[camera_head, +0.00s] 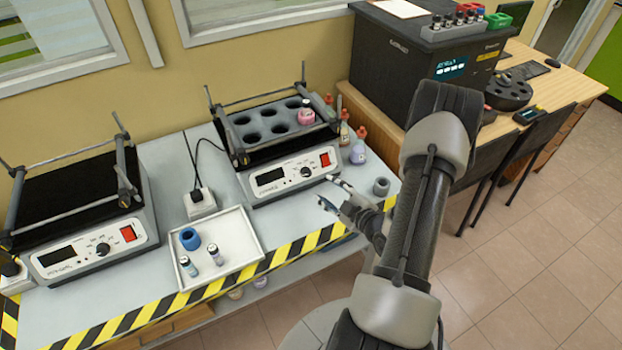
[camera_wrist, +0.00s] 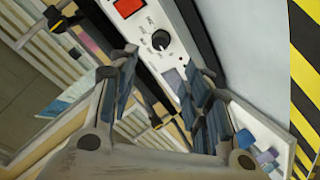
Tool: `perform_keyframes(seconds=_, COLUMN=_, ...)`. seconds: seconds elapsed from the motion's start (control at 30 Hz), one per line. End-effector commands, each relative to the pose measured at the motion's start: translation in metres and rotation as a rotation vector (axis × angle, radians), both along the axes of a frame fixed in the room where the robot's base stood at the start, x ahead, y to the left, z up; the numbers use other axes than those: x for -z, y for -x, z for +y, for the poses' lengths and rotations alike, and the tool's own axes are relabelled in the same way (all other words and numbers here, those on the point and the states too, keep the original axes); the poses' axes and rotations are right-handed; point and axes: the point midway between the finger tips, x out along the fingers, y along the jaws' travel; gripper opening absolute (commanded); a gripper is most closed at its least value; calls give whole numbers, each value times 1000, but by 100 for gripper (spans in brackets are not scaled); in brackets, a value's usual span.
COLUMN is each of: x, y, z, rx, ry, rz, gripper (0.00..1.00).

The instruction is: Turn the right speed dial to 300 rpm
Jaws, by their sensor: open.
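The right shaker (camera_head: 290,175) has a white front panel with a dark display, a black round speed dial (camera_head: 306,172) and a red switch (camera_head: 325,160). I cannot read the dial's setting or any number on the display. My gripper (camera_head: 333,193) is open and empty, in front of the panel and a little right of and below the dial. In the wrist view its fingers (camera_wrist: 165,68) are spread, apart from the dial.
The left shaker (camera_head: 95,250) has a similar panel. Small bottles (camera_head: 358,150) and a grey ring (camera_head: 381,186) stand at the right. Striped tape (camera_head: 215,287) marks the bench's front edge.

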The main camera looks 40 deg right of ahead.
Motion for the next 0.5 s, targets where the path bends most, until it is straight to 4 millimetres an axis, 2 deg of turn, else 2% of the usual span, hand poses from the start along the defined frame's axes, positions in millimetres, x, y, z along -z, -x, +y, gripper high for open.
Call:
perform_keyframes(seconds=0.03, x=6, y=-12, z=0, rx=-6, ry=1, rz=0, gripper=44)
perform_keyframes(seconds=0.2, x=17, y=-48, z=-5, rx=-4, ry=2, rz=-1, gripper=44)
perform_keyframes(seconds=0.5, x=31, y=-95, z=-13, rx=-2, ry=0, rz=1, gripper=44)
